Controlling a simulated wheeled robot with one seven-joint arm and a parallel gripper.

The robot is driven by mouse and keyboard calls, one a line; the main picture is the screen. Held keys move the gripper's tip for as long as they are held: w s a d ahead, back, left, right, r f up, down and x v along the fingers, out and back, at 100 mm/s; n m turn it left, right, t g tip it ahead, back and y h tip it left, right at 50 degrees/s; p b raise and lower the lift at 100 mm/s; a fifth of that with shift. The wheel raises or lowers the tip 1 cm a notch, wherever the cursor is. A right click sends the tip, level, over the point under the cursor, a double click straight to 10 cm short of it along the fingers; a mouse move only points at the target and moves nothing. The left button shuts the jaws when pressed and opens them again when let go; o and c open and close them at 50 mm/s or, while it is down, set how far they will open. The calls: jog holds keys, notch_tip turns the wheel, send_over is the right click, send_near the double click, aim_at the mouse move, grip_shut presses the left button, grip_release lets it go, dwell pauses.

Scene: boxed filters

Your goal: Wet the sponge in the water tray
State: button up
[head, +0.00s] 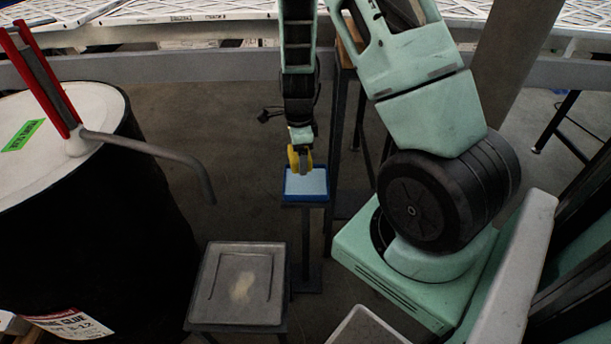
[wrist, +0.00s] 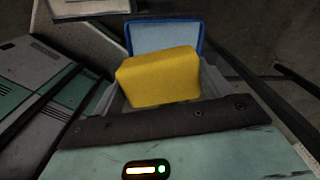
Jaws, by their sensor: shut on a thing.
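The yellow sponge (head: 293,158) is held between the fingers of my gripper (head: 302,162), which is shut on it. In the wrist view the sponge (wrist: 158,77) fills the space between the grey fingers. The water tray (head: 307,199) is a small blue-rimmed tray with a pale blue surface, on a narrow dark stand. The sponge is over the tray's back part in the head view. In the wrist view the tray (wrist: 203,36) shows beyond the sponge, which hides part of it. I cannot tell whether the sponge touches the water.
A low stand with a square grey top (head: 242,285) is at the front, left of the tray. A large black drum (head: 90,230) with a pale lid and red-handled pump (head: 45,80) stands at the left. Bare floor lies between drum and tray.

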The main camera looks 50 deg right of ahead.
aim_at(306, 184)
jog(key=d+f+m, duration=0.1)
jog(key=f+m+b, duration=0.1)
jog(key=m, duration=0.1)
jog(key=shift+s+d+f, duration=0.3)
jog(key=shift+s+d, duration=0.05)
jog(key=shift+d, duration=0.05)
notch_tip(306, 184, down, 6)
jog(key=b, duration=0.6)
jog(key=shift+r, duration=0.2)
jog(key=shift+f, duration=0.55)
dwell(1.7)
jog(key=shift+r, duration=0.1)
notch_tip(306, 184, up, 7)
jog(key=p, duration=0.6)
jog(key=shift+p, duration=0.4)
jog(key=shift+a, duration=0.1)
dwell(0.4)
jog(key=w+a+r+n+p, duration=0.1)
jog(key=a+n+p, duration=0.3)
jog(key=a+n, duration=0.4)
jog(key=w+a+r+n+p, duration=0.1)
jog(key=a+r+n+p, duration=0.2)
jog(key=n, duration=1.7)
jog(key=a+p, duration=0.2)
jog(key=a, duration=0.2)
jog(key=shift+w+a+r, duration=0.3)
jog(key=shift+a+r, duration=0.05)
